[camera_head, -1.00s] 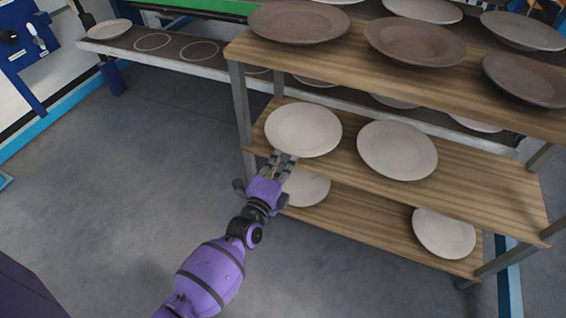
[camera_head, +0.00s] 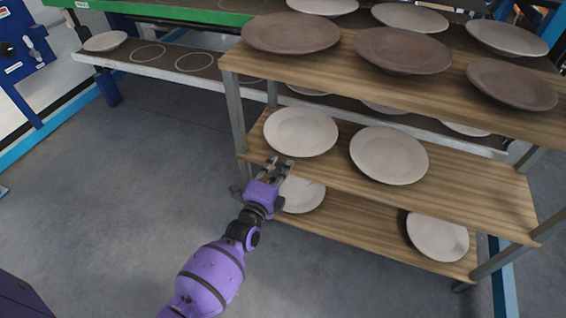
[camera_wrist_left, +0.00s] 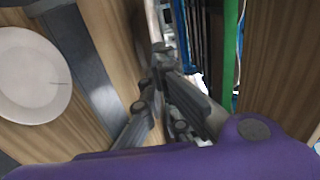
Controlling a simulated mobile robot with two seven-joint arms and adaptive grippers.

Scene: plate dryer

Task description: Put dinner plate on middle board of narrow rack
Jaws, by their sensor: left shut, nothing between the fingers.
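The narrow rack has a wooden middle board (camera_head: 460,189) holding two pale dinner plates, a left one (camera_head: 301,132) and a right one (camera_head: 389,155). Both lie flat and apart from each other. My left gripper (camera_head: 279,164) is just off the front edge of this board, below the left plate and clear of it. Its fingers are shut and empty; they also show in the left wrist view (camera_wrist_left: 158,68). A pale plate (camera_wrist_left: 34,76) lies on a wooden board at the left of that view; I cannot tell which one. My right gripper is out of view.
The lower board (camera_head: 364,224) holds two pale plates, the left one (camera_head: 301,195) partly behind my gripper. A long grey bench (camera_head: 228,77) with a pale plate (camera_head: 105,41) runs behind. Floor at left is clear.

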